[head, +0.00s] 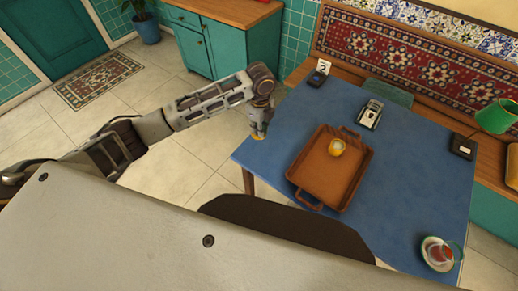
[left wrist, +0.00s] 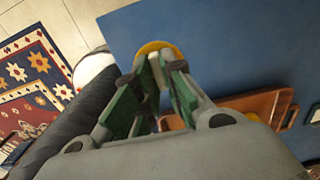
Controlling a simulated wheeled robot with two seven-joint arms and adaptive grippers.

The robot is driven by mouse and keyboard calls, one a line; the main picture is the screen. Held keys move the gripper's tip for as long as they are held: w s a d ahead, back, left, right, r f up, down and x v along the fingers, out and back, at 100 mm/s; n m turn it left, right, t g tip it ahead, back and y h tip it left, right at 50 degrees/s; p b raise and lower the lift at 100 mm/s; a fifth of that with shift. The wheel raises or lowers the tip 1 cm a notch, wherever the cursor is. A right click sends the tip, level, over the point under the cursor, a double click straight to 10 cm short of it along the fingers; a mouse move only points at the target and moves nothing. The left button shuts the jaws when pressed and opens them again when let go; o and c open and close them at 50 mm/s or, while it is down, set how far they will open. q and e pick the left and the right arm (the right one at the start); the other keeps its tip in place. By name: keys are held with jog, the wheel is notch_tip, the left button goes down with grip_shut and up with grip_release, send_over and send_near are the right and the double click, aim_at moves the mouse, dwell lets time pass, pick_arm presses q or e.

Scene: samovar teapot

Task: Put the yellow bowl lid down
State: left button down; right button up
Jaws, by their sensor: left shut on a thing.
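I cannot tell whether the lid touches the table. The yellow bowl (head: 337,148) stands in the brown tray (head: 322,182), to the right of the gripper. My right gripper is not in view.
A glass cup on a saucer (head: 438,253) is front right. Table left of the tray is clear.

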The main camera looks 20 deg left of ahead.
pick_arm(q)
jog(key=shift+f, duration=0.1)
jog(key=shift+f, duration=3.05)
jog(key=shift+f, duration=1.85)
jog(key=shift+f, duration=0.1)
jog(key=c, duration=1.5)
grip_release()
jog(key=shift+r, duration=6.1)
